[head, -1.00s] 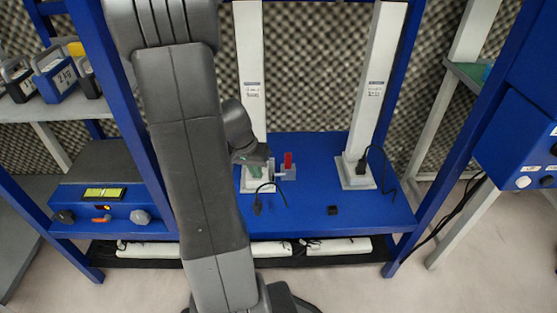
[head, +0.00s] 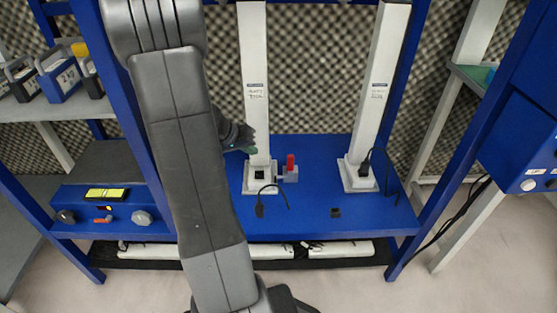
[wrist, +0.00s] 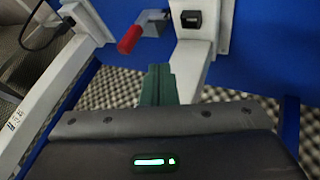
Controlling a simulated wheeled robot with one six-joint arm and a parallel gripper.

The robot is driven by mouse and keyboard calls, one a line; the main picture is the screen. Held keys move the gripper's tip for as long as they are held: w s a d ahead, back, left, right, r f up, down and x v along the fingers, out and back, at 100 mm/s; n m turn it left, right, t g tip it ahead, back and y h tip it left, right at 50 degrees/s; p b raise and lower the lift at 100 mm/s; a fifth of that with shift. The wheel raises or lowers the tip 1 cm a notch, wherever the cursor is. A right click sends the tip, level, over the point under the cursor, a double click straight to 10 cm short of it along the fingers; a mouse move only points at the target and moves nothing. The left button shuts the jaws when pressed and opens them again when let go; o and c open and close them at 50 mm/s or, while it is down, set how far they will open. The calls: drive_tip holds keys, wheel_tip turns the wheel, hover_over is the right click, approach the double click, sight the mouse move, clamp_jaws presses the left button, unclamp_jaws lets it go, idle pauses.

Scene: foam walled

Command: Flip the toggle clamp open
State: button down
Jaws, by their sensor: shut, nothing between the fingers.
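The toggle clamp has a red handle (head: 290,162) and a grey body (head: 290,175). It sits on the blue shelf just right of the left white post's foot. In the head view the red handle stands upright. In the wrist view the handle (wrist: 130,39) projects down and left from the grey body (wrist: 152,22). My gripper (head: 252,149) is in front of the left post, up and left of the clamp and apart from it. Its green fingers (wrist: 158,82) are shut together and empty, below and right of the red handle in the wrist view.
The left white post (head: 256,90) rises close beside my gripper; a black socket (wrist: 191,19) is on its foot. A right white post (head: 375,90) stands farther over. A black cable (head: 261,205) lies before the clamp. The blue shelf (head: 310,222) is mostly clear in front.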

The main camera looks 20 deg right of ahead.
drive_tip(key=b, duration=0.3)
approach(290, 167)
drive_tip(key=w+f, duration=0.1)
drive_tip(key=w+a+f, duration=0.1)
drive_tip(key=f, duration=0.1)
drive_tip(key=w+a+f, duration=0.1)
drive_tip(key=w, duration=0.1)
drive_tip(key=shift+a+f, duration=0.1)
drive_tip(key=shift+f, duration=0.15)
drive_tip(key=d, duration=0.4)
drive_tip(key=shift+s, duration=0.4)
